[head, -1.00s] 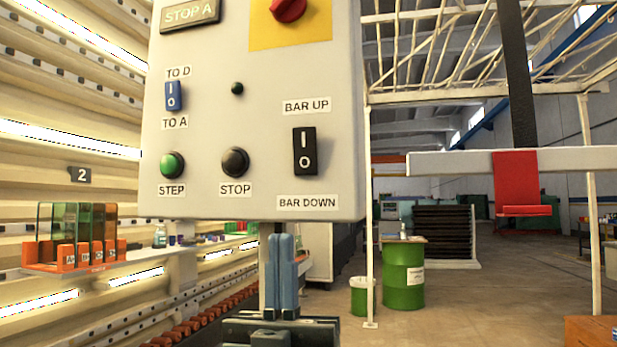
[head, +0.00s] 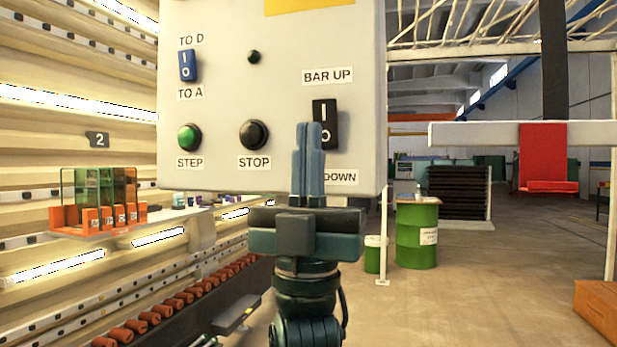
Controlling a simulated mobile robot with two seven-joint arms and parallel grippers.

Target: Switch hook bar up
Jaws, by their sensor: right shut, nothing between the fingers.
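The hook bar switch is a black rocker (head: 326,113) marked I and O, on the grey control panel (head: 220,130). A BAR UP label (head: 328,76) is above it, and a partly hidden BAR DOWN label (head: 343,177) is below it. My right gripper (head: 308,128) is shut and empty, pointing up. Its fingertips overlap the lower left part of the rocker in the head view. I cannot tell whether they touch it. My left gripper is not in view.
The panel also has a blue TO D / TO A switch (head: 187,65), a green STEP button (head: 190,136) and a black STOP button (head: 254,134). A red hook piece (head: 546,160) hangs on a white bar at the right. Green drums (head: 416,235) stand behind.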

